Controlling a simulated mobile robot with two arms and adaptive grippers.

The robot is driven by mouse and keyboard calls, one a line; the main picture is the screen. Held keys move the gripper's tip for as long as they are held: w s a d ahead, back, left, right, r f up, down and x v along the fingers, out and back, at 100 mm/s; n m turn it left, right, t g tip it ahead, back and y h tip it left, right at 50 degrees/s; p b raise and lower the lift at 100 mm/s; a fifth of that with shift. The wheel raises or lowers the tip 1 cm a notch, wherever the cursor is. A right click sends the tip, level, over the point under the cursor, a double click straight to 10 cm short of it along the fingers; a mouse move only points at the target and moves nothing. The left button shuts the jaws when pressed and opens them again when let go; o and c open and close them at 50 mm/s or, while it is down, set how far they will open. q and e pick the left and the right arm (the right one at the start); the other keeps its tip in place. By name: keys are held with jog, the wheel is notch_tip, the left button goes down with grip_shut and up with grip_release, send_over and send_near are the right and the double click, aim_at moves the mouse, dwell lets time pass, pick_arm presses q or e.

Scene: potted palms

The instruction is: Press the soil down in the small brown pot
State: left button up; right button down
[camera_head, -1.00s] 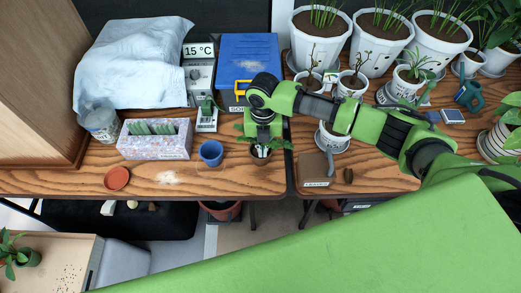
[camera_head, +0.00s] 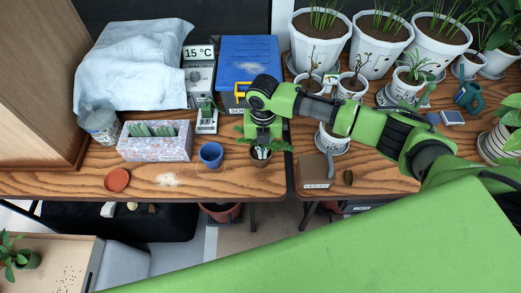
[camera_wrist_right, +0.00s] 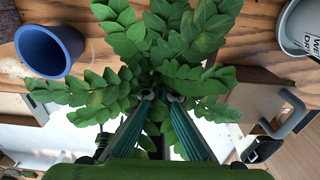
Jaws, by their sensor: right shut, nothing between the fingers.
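The small brown pot (camera_head: 260,163) stands near the front edge of the wooden bench in the head view, with a leafy green plant (camera_head: 243,139) in it. My right gripper (camera_head: 261,150) points straight down over this pot, among the leaves, and is shut with nothing in it. In the right wrist view, the fingers of my right gripper (camera_wrist_right: 159,97) reach into the middle of the plant's leaves (camera_wrist_right: 125,95). The leaves hide the soil and the pot there, so I cannot tell whether the fingertips touch the soil. My left gripper is not in view.
A blue pot (camera_head: 211,155) stands just left of the brown pot. A terracotta saucer (camera_head: 117,180) and spilled pale grains lie farther left. A brown box (camera_head: 315,171) is to the right. A blue-lidded bin (camera_head: 248,62) stands behind, and white planters (camera_head: 381,45) fill the back right.

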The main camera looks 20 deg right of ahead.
jog(key=shift+f+b, duration=0.6)
jog(key=shift+f, duration=0.5)
dwell(0.3)
jog(key=shift+s+f, duration=0.2)
jog(key=shift+s, duration=0.05)
dwell(0.9)
notch_tip(320, 180, up, 2)
jog(key=shift+w+r+p, duration=0.15)
jog(key=shift+p, duration=1.1)
notch_tip(320, 180, up, 7)
jog(key=p, duration=0.6)
jog(key=shift+w, duration=0.1)
